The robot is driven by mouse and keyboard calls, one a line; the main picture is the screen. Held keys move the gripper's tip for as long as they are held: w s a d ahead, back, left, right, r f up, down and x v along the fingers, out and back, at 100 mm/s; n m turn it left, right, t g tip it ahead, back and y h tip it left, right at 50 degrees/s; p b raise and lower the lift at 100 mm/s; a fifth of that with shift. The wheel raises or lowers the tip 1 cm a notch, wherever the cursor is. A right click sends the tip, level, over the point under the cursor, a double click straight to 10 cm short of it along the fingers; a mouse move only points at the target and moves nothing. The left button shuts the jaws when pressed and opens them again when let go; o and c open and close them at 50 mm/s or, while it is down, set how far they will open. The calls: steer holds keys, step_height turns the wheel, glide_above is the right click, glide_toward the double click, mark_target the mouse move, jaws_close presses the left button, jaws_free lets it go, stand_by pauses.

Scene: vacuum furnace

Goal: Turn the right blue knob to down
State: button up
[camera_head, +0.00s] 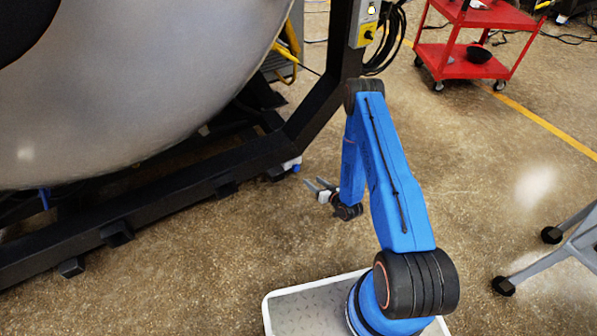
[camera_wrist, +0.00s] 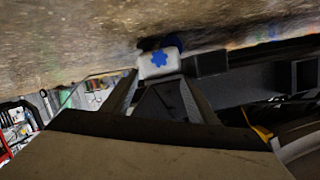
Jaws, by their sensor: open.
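In the head view a small blue knob (camera_head: 296,168) shows at the end of a white fitting, low on the black frame. My gripper (camera_head: 321,186) is just right of that fitting, low above the floor, fingers pointing left toward it. In the wrist view my gripper (camera_wrist: 160,85) is open, with nothing between the fingers. The knob looks apart from the fingers. Its pointing direction is too small to tell.
The black frame (camera_head: 240,155) under the large grey vessel (camera_head: 130,90) stands close left of my gripper. A yellow box (camera_head: 366,32) and black cables hang above. A red cart (camera_head: 470,60) stands far right. The floor between is clear.

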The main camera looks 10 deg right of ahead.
steer(key=s+a+r+n+h, duration=0.2)
steer(key=n, duration=0.3)
glide_toward(297, 169)
steer(key=shift+h, duration=0.4)
steer(key=x, duration=0.9)
steer(key=shift+a, duration=0.25)
steer(key=c, duration=1.1)
